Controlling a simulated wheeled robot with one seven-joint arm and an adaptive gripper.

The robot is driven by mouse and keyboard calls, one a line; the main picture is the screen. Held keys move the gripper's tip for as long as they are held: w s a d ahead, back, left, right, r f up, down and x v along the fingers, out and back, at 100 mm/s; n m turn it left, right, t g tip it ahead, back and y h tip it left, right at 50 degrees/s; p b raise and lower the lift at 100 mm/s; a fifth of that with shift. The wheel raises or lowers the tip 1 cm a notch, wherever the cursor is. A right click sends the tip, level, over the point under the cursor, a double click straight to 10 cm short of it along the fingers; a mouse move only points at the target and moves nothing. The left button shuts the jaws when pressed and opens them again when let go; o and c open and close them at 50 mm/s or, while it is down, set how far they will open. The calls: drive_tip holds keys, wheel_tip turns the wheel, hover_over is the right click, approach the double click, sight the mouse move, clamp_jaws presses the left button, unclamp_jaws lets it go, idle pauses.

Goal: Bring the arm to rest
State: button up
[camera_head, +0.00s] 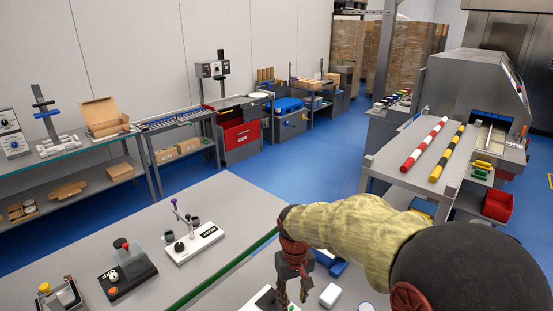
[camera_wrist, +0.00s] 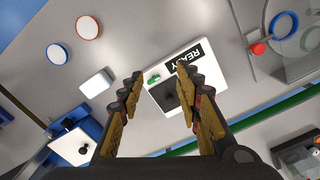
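My gripper (camera_head: 292,297) hangs from my bent arm at the lower middle of the head view, pointing down over the grey bench. In the wrist view, my gripper's two yellow and black fingers (camera_wrist: 160,73) are spread apart with nothing held between them. Beyond and below them lies a white plate (camera_wrist: 206,98) with a black label reading "READY", a dark square patch or block and a small green piece. The plate also shows partly in the head view (camera_head: 263,299), beside the gripper. I cannot tell the height of the fingertips above it.
A white block (camera_wrist: 96,83), an orange-rimmed disc (camera_wrist: 88,28) and a blue-rimmed disc (camera_wrist: 57,54) lie nearby. A blue device (camera_wrist: 75,138) stands at lower left. On the neighbouring bench stand a white-based fixture (camera_head: 194,244) and a black-based device (camera_head: 127,272).

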drive_tip(key=s+d+r+m+t+b, duration=0.2)
drive_tip(key=s+d+r, duration=0.4)
drive_tip(key=s, duration=0.4)
drive_tip(key=s+d+r+m+t+b, duration=0.1)
drive_tip(key=s+d+r+t, duration=0.3)
drive_tip(key=s, duration=0.7)
drive_tip(key=shift+d+r+m+b, duration=0.4)
drive_tip(key=shift+d+r, duration=0.9)
drive_tip(key=shift+d, duration=0.85)
